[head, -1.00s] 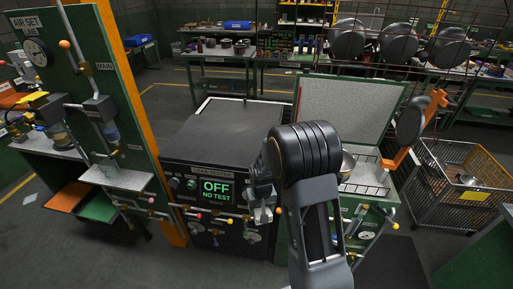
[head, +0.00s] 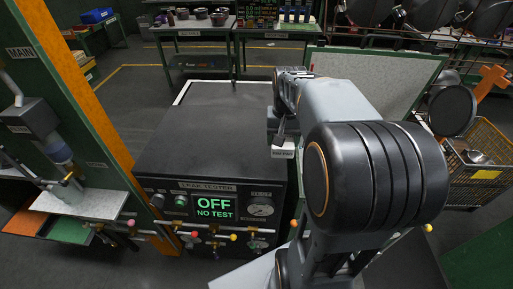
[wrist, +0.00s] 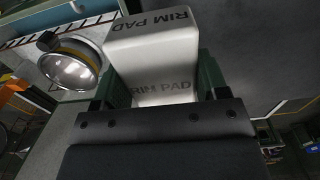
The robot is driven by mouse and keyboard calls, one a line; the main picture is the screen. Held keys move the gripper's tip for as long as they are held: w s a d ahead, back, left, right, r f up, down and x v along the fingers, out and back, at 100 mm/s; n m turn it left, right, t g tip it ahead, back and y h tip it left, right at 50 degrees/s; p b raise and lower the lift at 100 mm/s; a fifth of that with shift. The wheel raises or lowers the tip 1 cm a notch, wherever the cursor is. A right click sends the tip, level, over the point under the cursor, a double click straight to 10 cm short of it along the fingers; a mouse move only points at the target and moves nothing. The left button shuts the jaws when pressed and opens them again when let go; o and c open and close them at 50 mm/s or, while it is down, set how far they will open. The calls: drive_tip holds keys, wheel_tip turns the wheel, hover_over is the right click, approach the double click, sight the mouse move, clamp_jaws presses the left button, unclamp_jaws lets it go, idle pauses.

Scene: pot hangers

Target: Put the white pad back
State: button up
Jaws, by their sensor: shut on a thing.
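The white pad, marked RIM PAD, fills the top middle of the wrist view (wrist: 155,50). My gripper (wrist: 155,85) is shut on it, with a green finger on each side. In the head view the pad (head: 283,152) shows as a small white block below my gripper (head: 281,136), in front of the right edge of the leak tester (head: 205,140). Its height above the surfaces is hard to tell. My arm hides much of what lies to the right of it.
The leak tester's dark top is bare, and its screen reads OFF, NO TEST. A shiny round metal vessel (wrist: 70,66) lies beside the pad in the wrist view. A light upright panel (head: 375,85) stands behind my arm. A wire cart (head: 485,165) is at right.

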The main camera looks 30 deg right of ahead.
drive_tip(key=w+a+f, duration=0.2)
drive_tip(key=w, duration=0.2)
drive_tip(key=p, duration=0.1)
hover_over(259, 157)
wheel_tip(259, 157, down, 5)
drive_tip(key=shift+s+d+f, duration=0.1)
drive_tip(key=shift+w+f, duration=0.2)
drive_tip(key=shift+f, duration=1.65)
drive_tip(key=shift+f, duration=0.15)
drive_tip(key=o, duration=1)
drive_tip(key=shift+o, duration=0.2)
